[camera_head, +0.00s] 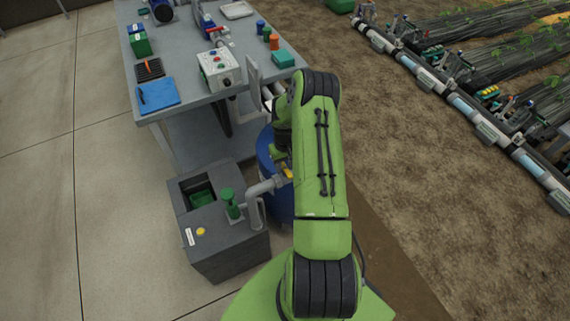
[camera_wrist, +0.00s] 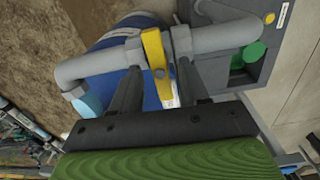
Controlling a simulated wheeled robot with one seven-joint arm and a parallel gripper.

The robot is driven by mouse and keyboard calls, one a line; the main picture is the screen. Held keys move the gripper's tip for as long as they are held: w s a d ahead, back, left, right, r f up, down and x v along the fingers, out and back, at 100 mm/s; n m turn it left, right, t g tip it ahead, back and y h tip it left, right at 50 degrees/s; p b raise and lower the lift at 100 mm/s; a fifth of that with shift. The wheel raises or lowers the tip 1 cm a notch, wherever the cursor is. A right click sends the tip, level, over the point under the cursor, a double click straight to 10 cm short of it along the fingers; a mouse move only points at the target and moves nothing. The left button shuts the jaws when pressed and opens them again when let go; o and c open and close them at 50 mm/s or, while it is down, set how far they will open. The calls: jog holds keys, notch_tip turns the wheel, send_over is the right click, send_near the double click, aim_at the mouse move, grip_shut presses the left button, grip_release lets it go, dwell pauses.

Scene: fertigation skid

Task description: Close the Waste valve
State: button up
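The valve has a yellow lever handle (camera_wrist: 153,52) set across a grey pipe (camera_wrist: 214,37) in the wrist view. Only a small part of the yellow handle (camera_head: 287,173) shows in the head view, beside my arm. My gripper (camera_wrist: 158,68) is open, with its two dark fingers on either side of the handle and tips close to the pipe. Gaps show between the handle and both fingers, so I see no grip. My arm hides most of the gripper in the head view. No readable Waste label shows on this valve.
A blue barrel (camera_wrist: 118,36) stands behind the pipe. The pipe leads to a grey sump box (camera_head: 226,245) with a green fitting (camera_head: 230,203). Concrete floor at left is clear.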

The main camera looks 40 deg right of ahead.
aim_at(285, 167)
notch_tip(285, 167, up, 16)
dwell(0.4)
jog(key=shift+f, duration=0.15)
jog(key=s+a+r+n+t+h, duration=0.1)
jog(key=s+a+r, duration=0.1)
jog(key=a+r, duration=0.65)
jog(key=s+a+r+n+t+h, duration=0.1)
jog(key=s+a+r, duration=0.2)
jog(key=a+r, duration=0.55)
jog(key=s+a+r+t+y, duration=0.1)
jog(key=s+a+r, duration=0.1)
jog(key=s+a, duration=0.2)
jog(key=s+a+r+n+t+y, duration=0.1)
jog(key=s+a, duration=0.4)
jog(key=s, duration=0.6)
notch_tip(285, 167, up, 2)
jog(key=shift+r+n+t, duration=0.15)
jog(key=shift+n+t, duration=0.15)
jog(key=shift+t, duration=0.5)
